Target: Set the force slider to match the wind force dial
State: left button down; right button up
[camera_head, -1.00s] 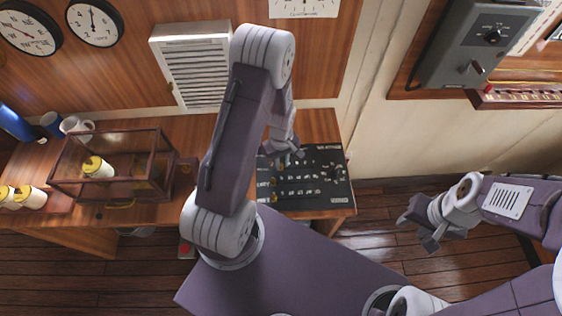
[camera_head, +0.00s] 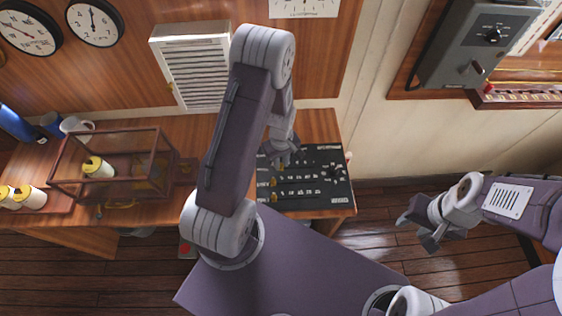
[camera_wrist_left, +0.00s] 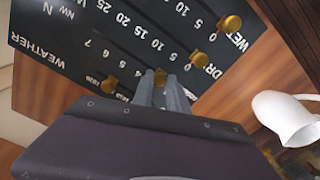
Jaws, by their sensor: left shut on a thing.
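The black weather panel (camera_head: 310,180) lies on the desk, with several slider rows and brass knobs. My left gripper (camera_head: 283,157) is over its far edge. In the left wrist view my left gripper (camera_wrist_left: 161,90) is shut on a brass knob (camera_wrist_left: 160,76) in a row numbered up to at least 7, apparently the force slider; the fingers partly hide it. The DRY knob (camera_wrist_left: 197,58) and WET knob (camera_wrist_left: 230,24) sit beside it. Round wall dials (camera_head: 28,26) and (camera_head: 95,22) hang at upper left; I cannot tell which shows wind force. My right gripper (camera_head: 428,228) is apart from the panel, seemingly open.
A wood-framed glass case (camera_head: 110,165) and mugs (camera_head: 76,126) stand on the desk at left. A white vent (camera_head: 192,70) is on the wall behind. A grey control box (camera_head: 478,42) is at upper right. Floor is clear around my right gripper.

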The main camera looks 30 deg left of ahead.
pick_arm(q)
jog(key=w+d, duration=0.2)
jog(key=d, duration=0.1)
jog(key=w+d, duration=0.1)
jog(key=shift+d, duration=0.35)
jog(key=shift+w+d, duration=0.25)
jog(key=shift+d, duration=0.1)
jog(key=shift+r, duration=0.1)
jog(key=shift+s+a, duration=0.1)
jog(key=shift+a, duration=0.05)
jog(key=c, duration=1.3)
grip_release()
